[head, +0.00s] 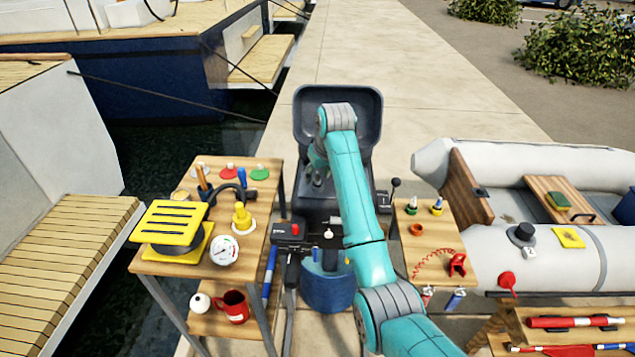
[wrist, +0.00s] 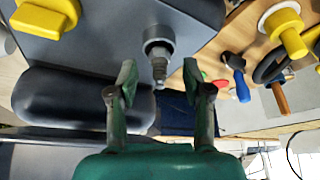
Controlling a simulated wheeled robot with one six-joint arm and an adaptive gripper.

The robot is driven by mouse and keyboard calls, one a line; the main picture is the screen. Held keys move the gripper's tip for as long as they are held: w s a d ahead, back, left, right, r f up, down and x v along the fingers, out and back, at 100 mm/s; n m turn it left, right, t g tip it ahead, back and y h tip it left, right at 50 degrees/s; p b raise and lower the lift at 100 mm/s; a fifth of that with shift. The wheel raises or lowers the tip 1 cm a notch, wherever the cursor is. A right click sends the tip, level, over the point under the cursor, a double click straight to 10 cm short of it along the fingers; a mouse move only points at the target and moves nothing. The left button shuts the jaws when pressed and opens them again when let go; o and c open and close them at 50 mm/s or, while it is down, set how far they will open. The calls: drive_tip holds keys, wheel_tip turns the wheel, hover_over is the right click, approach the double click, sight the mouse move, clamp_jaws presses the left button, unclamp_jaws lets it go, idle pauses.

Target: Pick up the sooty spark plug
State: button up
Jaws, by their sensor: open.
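A grey metal piece shaped like a spark plug (wrist: 158,54) sits in a dark round collar on a grey surface in the wrist view. Its narrow tip points toward my gripper. My gripper (wrist: 160,78) is open, one finger on each side of the tip, with gaps on both sides. Nothing is held. In the head view my gripper (head: 318,170) is over the dark grey seat-like body (head: 300,125), and the plug cannot be made out there. Whether it is sooty I cannot tell.
A right table has small upright pieces (head: 411,208) and a red coiled cord (head: 432,264). A yellow knob (wrist: 45,15) is near the plug.

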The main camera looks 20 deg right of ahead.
drive_tip(key=shift+f, duration=0.1)
clamp_jaws()
idle(0.3)
